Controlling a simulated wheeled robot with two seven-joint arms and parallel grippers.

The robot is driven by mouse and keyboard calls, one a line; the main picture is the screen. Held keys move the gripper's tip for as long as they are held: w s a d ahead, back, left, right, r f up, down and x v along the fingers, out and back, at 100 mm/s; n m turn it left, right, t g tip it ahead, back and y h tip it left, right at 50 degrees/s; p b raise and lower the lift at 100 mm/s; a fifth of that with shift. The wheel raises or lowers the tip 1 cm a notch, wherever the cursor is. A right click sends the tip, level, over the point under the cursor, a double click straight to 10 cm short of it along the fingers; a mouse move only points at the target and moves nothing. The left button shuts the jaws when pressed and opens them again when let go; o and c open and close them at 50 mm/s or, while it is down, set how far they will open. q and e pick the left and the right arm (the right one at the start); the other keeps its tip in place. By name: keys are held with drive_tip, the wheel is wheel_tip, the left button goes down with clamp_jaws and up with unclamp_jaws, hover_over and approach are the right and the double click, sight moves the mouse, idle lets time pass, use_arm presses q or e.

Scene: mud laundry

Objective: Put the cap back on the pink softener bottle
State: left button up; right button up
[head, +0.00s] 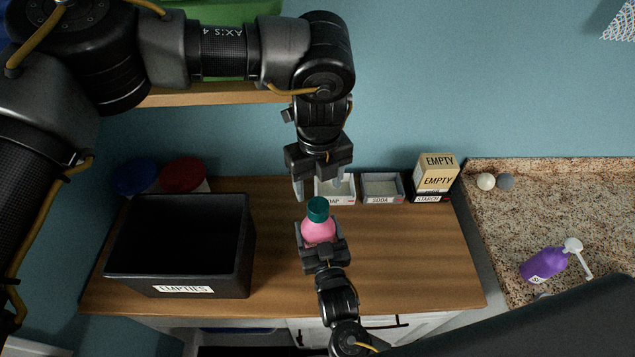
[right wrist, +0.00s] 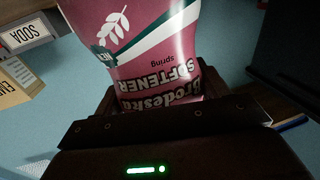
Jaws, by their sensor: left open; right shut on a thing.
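The pink softener bottle (head: 318,231) is held in my right gripper (head: 320,240) over the wooden counter. Its label shows close up in the right wrist view (right wrist: 145,50). The teal cap (head: 318,209) sits at the top of the bottle; I cannot tell how firmly it is seated. My right gripper is shut on the bottle's body. My left gripper (head: 322,188) is open and empty, just beyond the cap in the head view, its fingers pointing down. The cap is outside the right wrist view.
A black bin labelled EMPTIES (head: 180,277) stands on the counter (head: 400,265) at left. Soap (head: 335,199) and soda (head: 381,199) boxes and stacked cartons (head: 436,172) line the back. A purple bottle (head: 543,264) lies on the granite top at right. Counter right of my right gripper is clear.

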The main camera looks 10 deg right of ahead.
sight(318, 205)
use_arm(q)
drive_tip(key=shift+f, duration=3.95)
drive_tip(key=c, duration=1)
drive_tip(key=o, duration=1.2)
drive_tip(key=shift+c, duration=0.2)
drive_tip(key=shift+r, duration=3.8)
use_arm(e)
drive_tip(key=o, duration=2)
drive_tip(key=shift+c, duration=0.2)
